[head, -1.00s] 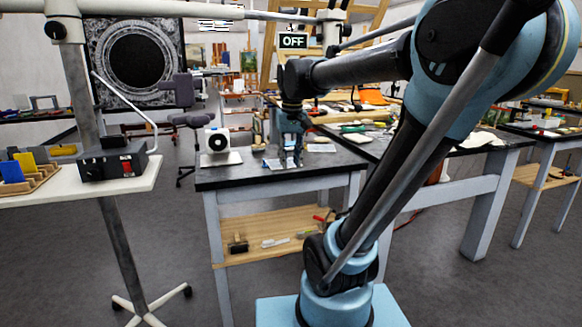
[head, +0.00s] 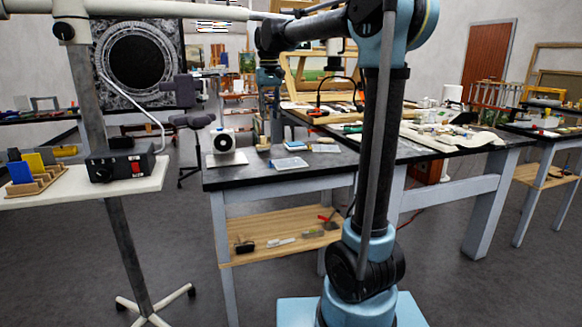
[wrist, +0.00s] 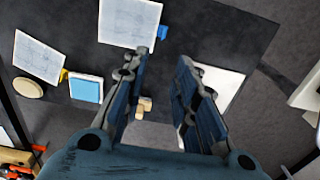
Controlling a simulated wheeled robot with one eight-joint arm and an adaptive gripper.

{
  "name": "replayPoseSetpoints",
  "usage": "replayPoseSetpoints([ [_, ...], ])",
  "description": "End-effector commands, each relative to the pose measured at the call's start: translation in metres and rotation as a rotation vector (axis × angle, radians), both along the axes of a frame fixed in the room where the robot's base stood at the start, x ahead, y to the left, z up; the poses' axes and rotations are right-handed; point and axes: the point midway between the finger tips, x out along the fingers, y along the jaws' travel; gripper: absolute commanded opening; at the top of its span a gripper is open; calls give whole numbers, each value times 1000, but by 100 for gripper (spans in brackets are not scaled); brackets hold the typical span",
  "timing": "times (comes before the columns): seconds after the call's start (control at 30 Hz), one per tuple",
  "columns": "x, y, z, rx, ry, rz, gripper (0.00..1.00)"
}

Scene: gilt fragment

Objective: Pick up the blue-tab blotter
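The blue-tab blotter (head: 289,163), a pale sheet, lies flat near the front edge of the dark bench. In the wrist view the blotter (wrist: 129,20) is at the top, its blue tab (wrist: 163,32) at its lower right corner. My gripper (wrist: 162,58) is open, with nothing between its fingers. It hangs above the bench, apart from the blotter. In the head view my gripper is small and hard to make out at the end of the raised arm. A similar sheet with a yellow tab (wrist: 39,56) lies to the left in the wrist view.
A light-blue pad (wrist: 86,88), a round wooden disc (wrist: 28,88) and a small wooden piece (wrist: 144,105) lie near the blotter. A white device (head: 223,141) on a white base stands at the bench's left. A white stand (head: 140,180) is farther left.

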Motion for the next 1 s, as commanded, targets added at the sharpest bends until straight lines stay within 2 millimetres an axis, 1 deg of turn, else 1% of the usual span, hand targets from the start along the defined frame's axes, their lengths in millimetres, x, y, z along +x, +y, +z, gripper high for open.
replayPoseSetpoints([
  [0.17, 0, -1, -27, 0, 0, -1, 27],
  [0.5, -2, 2, -87, 0, 0, 3, 27],
  [0.6, -2, 3, -102, 0, 0, 4, 27],
  [0.7, -2, 3, -112, 0, 0, 4, 27],
  [0.93, -4, 4, -123, 0, 0, 5, 27],
  [1.0, -5, 5, -131, 0, 0, 6, 27],
])
